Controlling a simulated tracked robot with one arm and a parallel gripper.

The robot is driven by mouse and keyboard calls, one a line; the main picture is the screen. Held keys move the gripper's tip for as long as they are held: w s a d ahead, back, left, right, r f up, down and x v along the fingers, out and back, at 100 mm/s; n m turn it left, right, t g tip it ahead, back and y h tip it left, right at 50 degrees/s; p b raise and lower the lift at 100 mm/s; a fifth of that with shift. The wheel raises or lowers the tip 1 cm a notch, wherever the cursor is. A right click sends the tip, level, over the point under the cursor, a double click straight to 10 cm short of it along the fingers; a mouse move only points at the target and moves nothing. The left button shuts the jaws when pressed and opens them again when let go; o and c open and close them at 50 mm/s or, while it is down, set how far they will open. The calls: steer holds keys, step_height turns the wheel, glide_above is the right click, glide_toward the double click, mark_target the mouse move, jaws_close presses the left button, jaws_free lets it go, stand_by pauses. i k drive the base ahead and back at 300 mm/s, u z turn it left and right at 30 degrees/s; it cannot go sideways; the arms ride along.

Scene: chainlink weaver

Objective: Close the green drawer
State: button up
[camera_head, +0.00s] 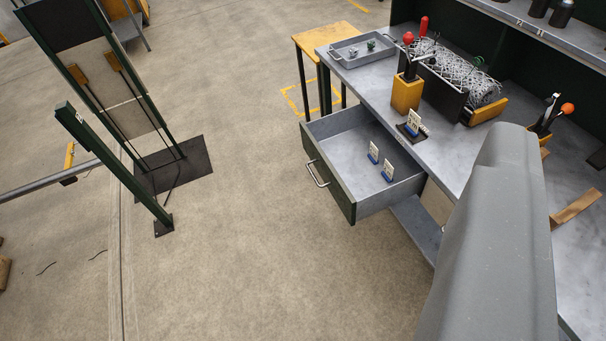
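The green drawer (328,178) is pulled well out from under the grey workbench (446,150). It has a dark green front and a silver bar handle (316,174) on that front, facing left. Two small blue-and-white items (380,160) stand inside on its grey floor. A large grey part of my own arm covers the lower right of the view. My gripper's fingers do not show, so how they stand relative to the drawer is hidden.
The bench carries a grey tray (348,58), a yellow tool holder (406,94) and a wire mesh roll (462,78). A small yellow-topped table (318,38) stands behind. A green post (115,165) stands at left. The floor left of the drawer is clear.

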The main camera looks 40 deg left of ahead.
mark_target(337, 144)
steer(key=u, duration=0.8)
steer(key=i, duration=1)
steer(key=z, duration=0.95)
steer(key=k, duration=0.6)
steer(key=u, duration=0.65)
steer(key=i, duration=0.15)
steer(key=u, duration=0.1)
